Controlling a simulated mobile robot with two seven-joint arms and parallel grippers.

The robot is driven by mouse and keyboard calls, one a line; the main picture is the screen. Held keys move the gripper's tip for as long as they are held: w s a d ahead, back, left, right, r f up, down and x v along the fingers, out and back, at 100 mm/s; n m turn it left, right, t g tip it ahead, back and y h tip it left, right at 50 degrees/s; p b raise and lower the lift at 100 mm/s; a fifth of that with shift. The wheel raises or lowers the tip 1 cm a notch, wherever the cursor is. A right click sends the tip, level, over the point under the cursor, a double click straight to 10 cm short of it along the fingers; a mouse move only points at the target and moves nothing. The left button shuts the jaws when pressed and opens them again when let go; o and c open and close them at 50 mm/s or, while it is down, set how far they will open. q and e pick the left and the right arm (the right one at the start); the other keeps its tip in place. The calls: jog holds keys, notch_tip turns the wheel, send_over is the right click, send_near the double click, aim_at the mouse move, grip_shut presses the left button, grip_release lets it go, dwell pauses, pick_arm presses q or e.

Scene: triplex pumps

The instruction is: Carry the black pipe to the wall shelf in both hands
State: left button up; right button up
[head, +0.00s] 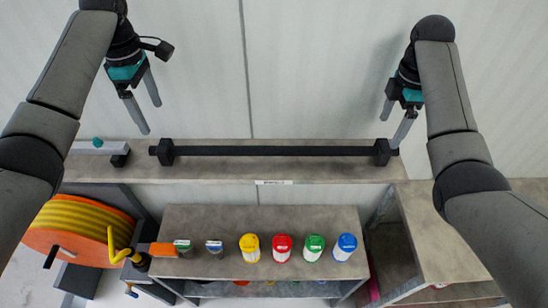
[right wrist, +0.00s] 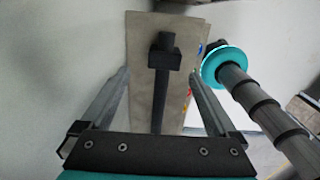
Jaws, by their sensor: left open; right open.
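The black pipe (head: 275,151) lies level along the grey wall shelf (head: 225,174), with a square black block near each end. My left gripper (head: 149,115) is open and empty, above and a little left of the pipe's left block. My right gripper (head: 393,127) is open and empty, just above the pipe's right block. In the right wrist view the pipe (right wrist: 160,100) and its end block show between the two open fingers (right wrist: 160,100), with the shelf (right wrist: 142,60) behind. Neither gripper visibly holds the pipe.
A grey bar with a teal knob (head: 95,146) lies left of the pipe on the shelf. Below, a bench (head: 300,220) carries yellow, red (head: 282,248), green and blue jars. An orange-yellow hose reel (head: 75,228) is at lower left, an open cabinet (head: 400,250) at lower right.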

jog(key=shift+s+r, duration=0.3)
jog(key=shift+r, duration=2.5)
jog(key=shift+s+f, duration=0.1)
